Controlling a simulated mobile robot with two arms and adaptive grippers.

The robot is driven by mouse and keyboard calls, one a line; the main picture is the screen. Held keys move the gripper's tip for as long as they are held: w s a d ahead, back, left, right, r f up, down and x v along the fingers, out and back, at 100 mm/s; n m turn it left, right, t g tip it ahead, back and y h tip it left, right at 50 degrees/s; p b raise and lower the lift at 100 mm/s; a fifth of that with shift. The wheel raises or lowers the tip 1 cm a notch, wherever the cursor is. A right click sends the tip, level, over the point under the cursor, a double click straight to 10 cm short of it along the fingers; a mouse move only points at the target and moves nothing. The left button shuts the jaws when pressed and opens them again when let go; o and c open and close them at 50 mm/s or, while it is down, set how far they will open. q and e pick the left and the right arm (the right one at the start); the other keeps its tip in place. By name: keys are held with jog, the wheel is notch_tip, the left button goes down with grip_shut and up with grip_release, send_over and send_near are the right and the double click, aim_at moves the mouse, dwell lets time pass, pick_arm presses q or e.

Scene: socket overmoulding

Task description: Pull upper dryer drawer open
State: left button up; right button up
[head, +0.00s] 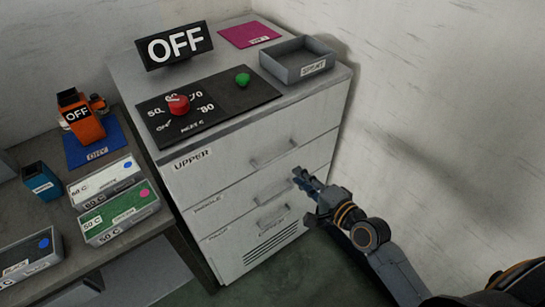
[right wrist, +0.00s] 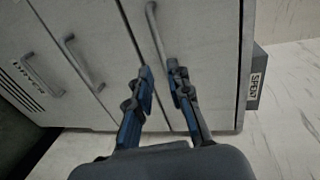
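The grey dryer cabinet's upper drawer (head: 225,165), labelled UPPER, looks shut, flush with the front. Its bar handle (head: 274,154) is in the middle of the drawer front and also shows in the right wrist view (right wrist: 155,30). My right gripper (head: 300,176) is in front of the cabinet, just below and right of that handle in the head view. In the right wrist view the gripper (right wrist: 161,70) is open and empty, its fingertips apart near one end of the upper handle. I cannot tell whether they touch it. My left gripper is not in view.
The middle handle (head: 272,188) and lower handle (head: 273,217) sit below. On top are an OFF sign (head: 174,46), a control panel (head: 215,118) and a grey tray (head: 297,62). A bench with boxes (head: 118,212) stands left; a wall rises right.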

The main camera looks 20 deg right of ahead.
aim_at(278, 159)
jog(key=x, duration=1.1)
jog(key=shift+w, duration=0.1)
grip_shut()
